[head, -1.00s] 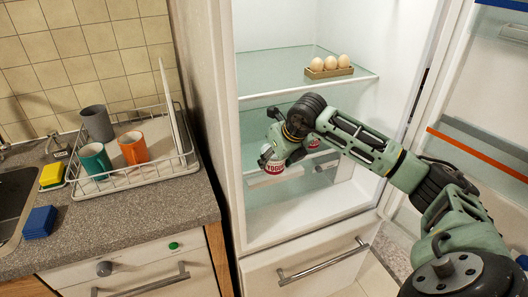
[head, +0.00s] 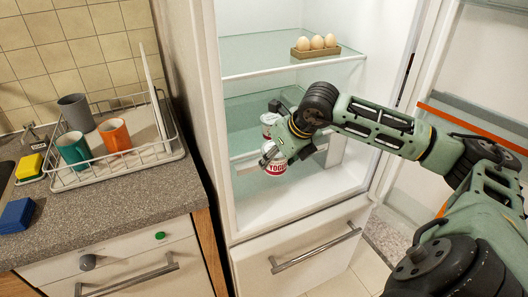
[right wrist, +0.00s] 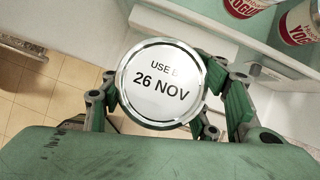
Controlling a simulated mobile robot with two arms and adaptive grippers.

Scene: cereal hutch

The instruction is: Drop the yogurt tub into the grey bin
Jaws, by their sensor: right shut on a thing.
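The yogurt tub (head: 277,169), white with a red label, is held in my right gripper (head: 270,145) at the open fridge's front, above its floor. In the right wrist view, the tub's round lid (right wrist: 162,82) reads "26 NOV", and the right gripper's fingers (right wrist: 160,100) stand on both sides of it. The gripper is shut on the tub and partly covers it in the head view. No grey bin shows in these frames. My left gripper is not in view.
Other yogurt tubs (right wrist: 300,24) stand on a fridge shelf in the right wrist view. Eggs in a holder (head: 315,51) sit on the upper shelf (head: 258,69). A dish rack (head: 110,178) with mugs is on the left counter. The fridge door (head: 490,60) stands open at right.

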